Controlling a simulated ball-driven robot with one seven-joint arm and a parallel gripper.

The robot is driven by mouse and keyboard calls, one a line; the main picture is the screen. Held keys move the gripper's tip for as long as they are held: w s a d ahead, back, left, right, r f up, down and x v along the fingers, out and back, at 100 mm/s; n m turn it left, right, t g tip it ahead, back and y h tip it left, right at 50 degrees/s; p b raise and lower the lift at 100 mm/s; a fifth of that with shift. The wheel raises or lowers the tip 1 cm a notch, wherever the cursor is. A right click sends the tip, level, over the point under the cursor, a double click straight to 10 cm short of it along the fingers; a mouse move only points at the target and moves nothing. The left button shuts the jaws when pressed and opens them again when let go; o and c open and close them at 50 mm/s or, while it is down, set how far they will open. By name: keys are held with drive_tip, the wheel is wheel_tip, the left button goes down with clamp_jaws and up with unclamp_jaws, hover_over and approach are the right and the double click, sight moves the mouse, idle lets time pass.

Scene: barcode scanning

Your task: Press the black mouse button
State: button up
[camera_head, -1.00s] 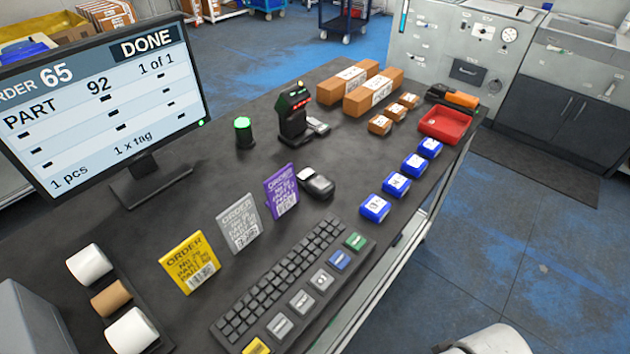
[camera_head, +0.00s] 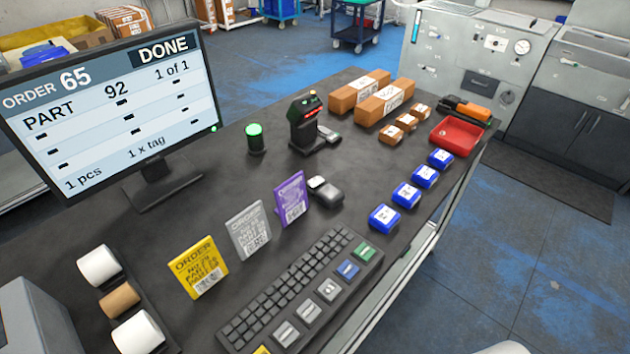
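The mouse (camera_head: 328,195) lies on the dark table just right of the purple order card (camera_head: 291,199). It looks dark grey to black, with a pale patch at its upper left end. Its buttons are too small to make out clearly. My gripper is not in view. Only a sliver of a white rounded part shows at the bottom edge, right of centre, and I cannot tell what it is.
A keyboard (camera_head: 289,293) lies in front of the mouse. Grey (camera_head: 249,231) and yellow (camera_head: 198,267) order cards stand to its left. Several blue boxes (camera_head: 384,218) line the right edge. A scanner (camera_head: 304,123) stands behind. The monitor (camera_head: 110,110) reads DONE.

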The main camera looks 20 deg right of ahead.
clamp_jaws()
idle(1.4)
